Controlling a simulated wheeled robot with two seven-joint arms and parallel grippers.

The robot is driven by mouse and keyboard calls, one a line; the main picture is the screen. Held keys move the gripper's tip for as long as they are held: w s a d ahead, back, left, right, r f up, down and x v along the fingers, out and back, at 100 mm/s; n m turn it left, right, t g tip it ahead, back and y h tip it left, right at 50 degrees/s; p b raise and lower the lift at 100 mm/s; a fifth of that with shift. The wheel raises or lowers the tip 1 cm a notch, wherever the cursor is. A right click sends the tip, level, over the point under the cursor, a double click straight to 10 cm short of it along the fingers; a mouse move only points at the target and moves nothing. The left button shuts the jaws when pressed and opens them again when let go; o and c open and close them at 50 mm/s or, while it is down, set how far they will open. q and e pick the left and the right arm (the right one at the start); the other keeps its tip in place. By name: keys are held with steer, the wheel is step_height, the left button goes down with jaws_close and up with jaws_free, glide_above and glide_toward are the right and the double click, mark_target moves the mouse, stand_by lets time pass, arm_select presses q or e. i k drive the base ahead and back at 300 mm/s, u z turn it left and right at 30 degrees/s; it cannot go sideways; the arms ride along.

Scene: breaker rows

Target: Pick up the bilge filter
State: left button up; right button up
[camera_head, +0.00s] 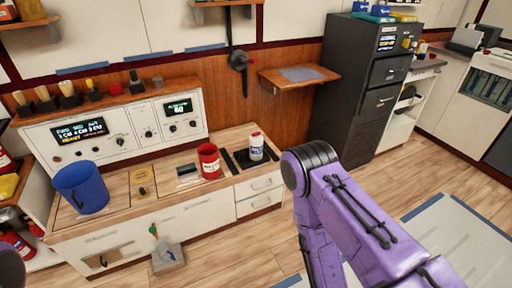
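I cannot tell for sure which thing is the bilge filter. On the wooden counter (130,212) stand a red cylindrical can (209,162) with a pale label and a white bottle (256,147) with a dark label and reddish cap. A blue bucket (82,188) stands at the counter's left end. All three are upright. My purple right arm comes in from the lower right and bends in front of the floor, right of the counter. Its gripper is outside the picture. My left gripper does not show.
A white control panel (118,130) with displays and knobs stands at the back of the counter. A wooden wall shelf (299,78) juts out to the right. A dark cabinet (355,85) stands beyond it. A grey dustpan-like object (168,256) is at the counter's front.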

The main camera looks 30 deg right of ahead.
mark_target(255, 144)
steer(key=k, duration=0.6)
steer(key=z, duration=0.6)
steer(key=i, duration=0.45)
steer(key=z, duration=0.55)
steer(key=i, duration=1.35)
steer(key=u, duration=0.7)
steer(key=k, duration=0.4)
steer(key=z, duration=1.15)
steer(key=i, duration=0.9)
steer(key=u, duration=0.5)
